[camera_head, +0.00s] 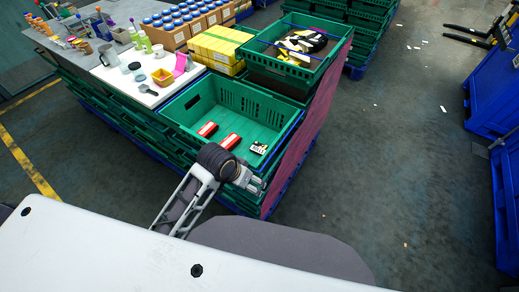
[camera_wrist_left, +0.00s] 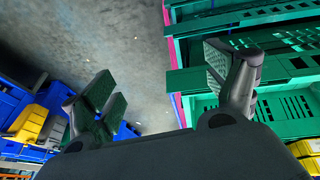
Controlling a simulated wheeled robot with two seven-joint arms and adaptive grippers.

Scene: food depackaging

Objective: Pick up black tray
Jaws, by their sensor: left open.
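A small black item with white and yellow patches (camera_head: 258,147) lies in the right front part of the near green crate (camera_head: 180,108); it may be the black tray. Two red packs, one at left (camera_head: 207,129) and one nearer the middle (camera_head: 230,141), lie beside it. My left gripper (camera_head: 252,184) is outside the crate's near right corner, apart from the black item. In the left wrist view, its fingers (camera_wrist_left: 165,92) are wide apart with nothing between them, and the black item does not show. My right gripper is not in view.
A higher green crate (camera_head: 335,58) behind holds black, yellow and white packs. A white board (camera_head: 140,88) with a yellow box and cups lies left. Blue bins (camera_head: 490,100) stand at right. The floor between (camera_head: 400,150) is mostly clear, with small scraps.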

